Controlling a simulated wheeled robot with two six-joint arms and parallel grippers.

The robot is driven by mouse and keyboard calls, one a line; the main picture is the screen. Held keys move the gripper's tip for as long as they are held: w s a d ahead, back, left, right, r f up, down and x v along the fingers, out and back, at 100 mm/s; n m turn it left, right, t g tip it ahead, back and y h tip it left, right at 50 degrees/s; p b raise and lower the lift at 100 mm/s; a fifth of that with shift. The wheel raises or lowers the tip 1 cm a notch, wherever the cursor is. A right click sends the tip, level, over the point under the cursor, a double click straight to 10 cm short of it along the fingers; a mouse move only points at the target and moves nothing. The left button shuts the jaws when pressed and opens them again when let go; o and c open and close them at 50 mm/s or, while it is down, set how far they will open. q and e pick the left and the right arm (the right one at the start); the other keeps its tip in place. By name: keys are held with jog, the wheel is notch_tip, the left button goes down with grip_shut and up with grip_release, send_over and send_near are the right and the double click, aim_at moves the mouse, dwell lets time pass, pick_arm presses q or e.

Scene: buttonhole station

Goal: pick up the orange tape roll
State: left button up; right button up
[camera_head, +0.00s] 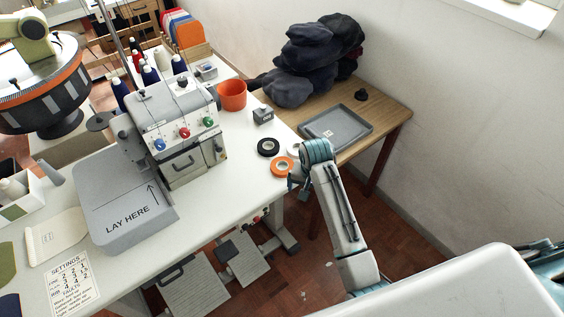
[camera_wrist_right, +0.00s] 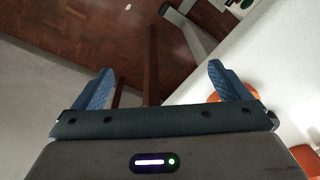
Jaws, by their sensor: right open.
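The orange tape roll (camera_head: 282,167) lies flat on the white table near its right edge in the head view. My right gripper (camera_head: 298,184) is beside it, at the table edge, and partly hidden by its own wrist. In the right wrist view my right gripper (camera_wrist_right: 162,84) is open, with floor showing between its fingers. An orange patch (camera_wrist_right: 252,93) shows behind the right finger there; it is mostly hidden, so I cannot tell whether it is the tape roll. My left gripper is not in view.
A black tape roll (camera_head: 268,147) lies just behind the orange one, and a pale roll (camera_head: 294,149) is partly hidden by my wrist. An orange pot (camera_head: 232,95), a sewing machine (camera_head: 180,125) and a grey tray (camera_head: 337,127) on a wooden table stand farther back.

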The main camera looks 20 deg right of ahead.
jog(key=w+a+r+m+g, duration=0.1)
jog(key=w+a+r+m, duration=0.3)
jog(key=w+r, duration=0.7)
jog(key=p, duration=0.1)
send_over(282, 169)
jog(key=shift+n, duration=0.4)
notch_tip(282, 169, down, 7)
jog(key=shift+r, duration=0.2)
notch_tip(282, 169, down, 4)
jog(key=shift+f+p, duration=0.1)
jog(key=shift+p, duration=0.75)
jog(key=shift+f, duration=0.55)
jog(key=c, duration=1.1)
jog(key=shift+o, duration=0.2)
